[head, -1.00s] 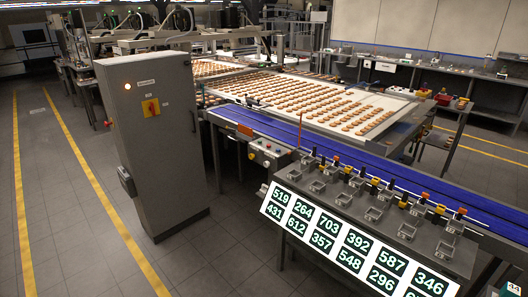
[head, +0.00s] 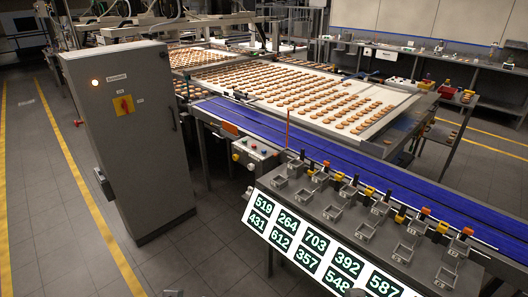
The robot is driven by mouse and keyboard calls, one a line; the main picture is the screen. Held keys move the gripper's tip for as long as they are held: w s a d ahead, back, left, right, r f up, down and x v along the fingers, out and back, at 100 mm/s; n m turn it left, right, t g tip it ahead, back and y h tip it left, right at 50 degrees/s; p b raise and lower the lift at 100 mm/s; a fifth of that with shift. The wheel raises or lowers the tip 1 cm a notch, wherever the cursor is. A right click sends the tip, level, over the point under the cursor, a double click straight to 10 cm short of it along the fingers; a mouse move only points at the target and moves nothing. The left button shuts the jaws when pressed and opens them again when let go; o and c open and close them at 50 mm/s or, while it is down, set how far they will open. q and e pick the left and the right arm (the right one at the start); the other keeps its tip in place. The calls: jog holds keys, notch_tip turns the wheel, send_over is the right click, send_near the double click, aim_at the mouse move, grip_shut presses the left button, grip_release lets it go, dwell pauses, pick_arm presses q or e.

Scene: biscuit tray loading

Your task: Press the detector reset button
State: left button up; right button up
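A small grey control box (head: 255,155) is fixed to the near side of the blue conveyor, left of the number panel. It carries several small coloured buttons, among them a red and a pale one. Their labels are too small to read, so I cannot tell which is the detector reset button. A tall grey cabinet (head: 135,170) stands to its left, with a lit lamp and a red rotary switch on a yellow plate (head: 123,105).
A blue conveyor (head: 330,150) runs behind the control box, with trays of biscuits beyond. A shelf of small metal holders (head: 330,212) and a lit number panel (head: 312,250) stand at the right. The floor in front of the cabinet is clear.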

pick_arm(q)
jog(key=shift+s+a, duration=0.1)
jog(key=shift+c, duration=0.7)
grip_shut()
dwell(0.3)
